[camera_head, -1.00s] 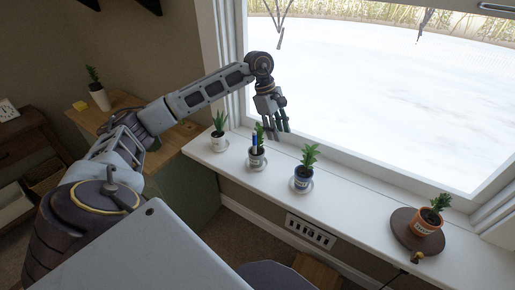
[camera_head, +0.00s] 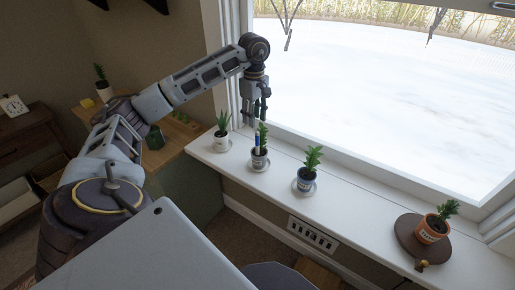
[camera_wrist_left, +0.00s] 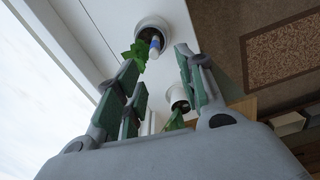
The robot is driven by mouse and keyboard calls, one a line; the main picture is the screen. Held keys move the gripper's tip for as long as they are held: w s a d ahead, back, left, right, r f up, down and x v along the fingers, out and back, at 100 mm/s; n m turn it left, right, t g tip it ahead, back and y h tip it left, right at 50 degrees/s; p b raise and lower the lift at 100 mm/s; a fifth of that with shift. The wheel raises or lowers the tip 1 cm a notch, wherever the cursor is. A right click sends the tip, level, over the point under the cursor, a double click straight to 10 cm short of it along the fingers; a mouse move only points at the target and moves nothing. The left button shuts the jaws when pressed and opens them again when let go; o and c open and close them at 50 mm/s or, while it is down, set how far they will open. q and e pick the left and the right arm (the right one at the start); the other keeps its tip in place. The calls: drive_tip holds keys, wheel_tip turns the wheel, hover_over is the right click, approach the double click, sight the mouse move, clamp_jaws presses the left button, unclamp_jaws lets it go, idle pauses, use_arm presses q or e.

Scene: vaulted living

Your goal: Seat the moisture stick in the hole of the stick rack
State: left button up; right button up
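The blue moisture stick (camera_head: 257,141) stands upright in a small potted plant (camera_head: 259,161) on the white window sill. In the left wrist view the stick (camera_wrist_left: 155,44) shows as a blue and white end in the pot, beside a green leaf. My left gripper (camera_head: 254,119) hangs fingers down above and a little behind this pot in the head view. Its fingers (camera_wrist_left: 157,62) are apart, with nothing between them, and the stick is just beyond the tips.
An orange pot (camera_head: 431,232) stands on a brown round board (camera_head: 405,231). The window frame is close behind.

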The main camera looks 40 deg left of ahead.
sight(257, 141)
use_arm(q)
wheel_tip(257, 141, down, 8)
idle(0.5)
drive_tip(key=shift+f, duration=0.1)
drive_tip(key=f, duration=0.3)
drive_tip(key=shift+w+d+f, duration=0.1)
drive_tip(key=shift+w+d, duration=0.2)
drive_tip(key=shift+d, duration=0.05)
drive_tip(key=shift+f, duration=0.85)
clamp_jaws()
